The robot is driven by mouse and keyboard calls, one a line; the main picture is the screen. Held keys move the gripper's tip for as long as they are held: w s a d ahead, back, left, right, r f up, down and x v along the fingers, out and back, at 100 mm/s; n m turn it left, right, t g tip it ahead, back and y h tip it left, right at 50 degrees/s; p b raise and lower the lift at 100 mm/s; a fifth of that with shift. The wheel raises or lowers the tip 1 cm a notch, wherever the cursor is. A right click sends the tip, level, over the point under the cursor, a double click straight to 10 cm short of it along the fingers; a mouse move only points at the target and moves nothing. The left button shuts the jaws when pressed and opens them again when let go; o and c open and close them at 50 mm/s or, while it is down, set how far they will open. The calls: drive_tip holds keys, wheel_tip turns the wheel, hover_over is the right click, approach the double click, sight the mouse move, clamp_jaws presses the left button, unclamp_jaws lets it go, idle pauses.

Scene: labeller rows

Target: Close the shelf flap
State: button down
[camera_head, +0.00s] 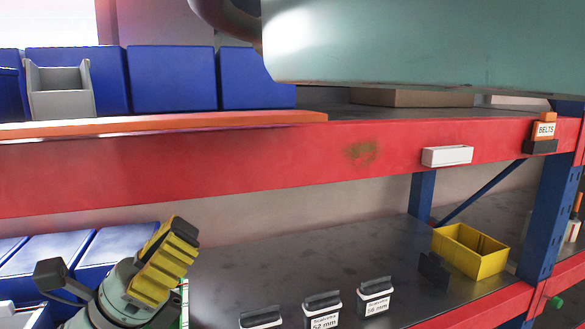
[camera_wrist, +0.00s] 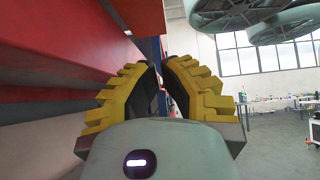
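An orange board (camera_head: 160,125) lies along the top front edge of the upper shelf's red beam (camera_head: 240,160), in front of the blue bins, in the head view. It looks like the shelf flap, lying almost flat, but I cannot tell for certain. My gripper (camera_head: 183,229) is at the lower left of the head view, below the beam and apart from the board. In the wrist view its yellow ribbed fingers (camera_wrist: 160,62) come together at the tips with nothing seen between them. The red beam (camera_wrist: 60,45) runs along the left there.
Blue bins (camera_head: 172,78) and a grey bin (camera_head: 60,92) stand on the upper shelf. The lower shelf (camera_head: 270,265) holds labelled containers (camera_head: 322,310) and a yellow bin (camera_head: 470,252). A blue upright (camera_head: 552,215) stands at the right. Open floor (camera_wrist: 275,155) shows right in the wrist view.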

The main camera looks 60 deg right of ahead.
drive_tip(key=p, duration=0.7)
approach(245, 125)
drive_tip(key=s+d+r, duration=0.2)
drive_tip(key=d+r, duration=0.1)
drive_tip(key=d, duration=0.2)
drive_tip(key=shift+s+a+r+p, duration=0.15)
drive_tip(key=shift+r+p, duration=0.5)
drive_tip(key=shift+p, duration=0.25)
drive_tip(key=shift+a, duration=0.1)
drive_tip(key=shift+r+n+t+h+p, duration=0.15)
drive_tip(key=shift+n+t+h+p, duration=0.25)
drive_tip(key=shift+n+t, duration=0.1)
drive_tip(key=shift+n, duration=0.3)
